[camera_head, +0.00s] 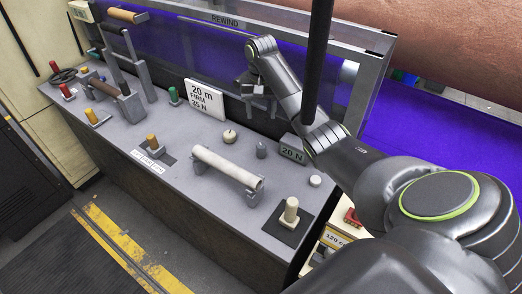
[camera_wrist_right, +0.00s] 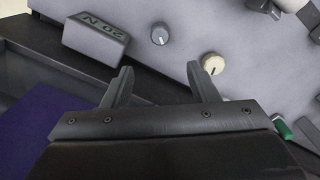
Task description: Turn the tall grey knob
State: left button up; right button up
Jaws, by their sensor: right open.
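The tall grey knob (camera_head: 261,149) stands upright on the grey console top, between a round cream knob (camera_head: 230,135) and the grey "20 N" block (camera_head: 292,150). In the right wrist view the grey knob (camera_wrist_right: 160,33) has a pale pointer mark and lies beyond the fingertips, roughly in line with the gap between them. My right gripper (camera_head: 260,104) is open and empty, above the back of the console and apart from the knob. Its two fingers (camera_wrist_right: 160,82) also show spread in the right wrist view. My left gripper is out of sight.
A white "20 m FIRM 35 N" sign (camera_head: 205,99) stands at the console's back. A pale roller bar (camera_head: 227,167) and a cream peg on a dark plate (camera_head: 289,212) are in front. A green knob (camera_wrist_right: 284,128) shows lower right in the wrist view.

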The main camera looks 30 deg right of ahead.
aim_at(261, 146)
jog(key=f+b, duration=0.1)
jog(key=f, duration=0.1)
jog(key=f+b, duration=0.1)
jog(key=f, duration=0.2)
jog(key=shift+s+a+f+b, duration=0.15)
jog(key=shift+a+f+b, duration=0.05)
jog(key=shift+f+b, duration=0.15)
notch_tip(261, 146, down, 10)
jog(key=shift+d+p, duration=0.1)
jog(key=shift+p, duration=0.6)
jog(key=shift+f, duration=0.35)
jog(key=c, duration=1)
